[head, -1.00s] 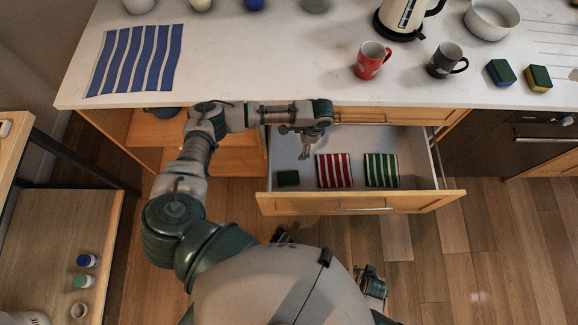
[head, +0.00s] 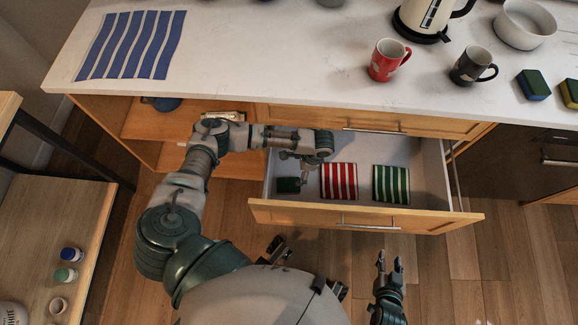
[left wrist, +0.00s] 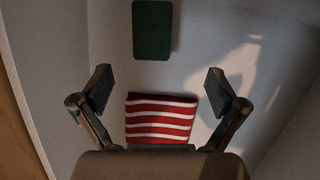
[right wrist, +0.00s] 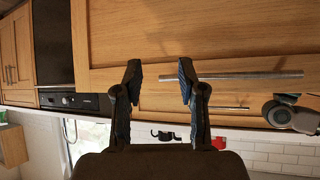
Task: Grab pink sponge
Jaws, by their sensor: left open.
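I see no clearly pink sponge. A small dark green sponge-like block (head: 288,185) lies at the front left inside the open drawer (head: 350,217); its underside is hidden. It also shows at the top of the left wrist view (left wrist: 152,30). My left gripper (head: 304,175) is over the drawer, just right of the block. In the left wrist view it (left wrist: 160,91) is open and empty, with a red-striped cloth (left wrist: 160,118) beyond its fingers. My right gripper (head: 390,263) is outside the drawer, in front of it, open and empty in the right wrist view (right wrist: 159,70).
A red-striped cloth (head: 339,182) and a green-striped cloth (head: 391,184) lie in the drawer. Two sponges, blue-sided (head: 533,85) and yellow-sided (head: 571,93), sit on the counter (head: 270,70) near mugs (head: 388,61). The drawer's front panel and the counter edge bound the space.

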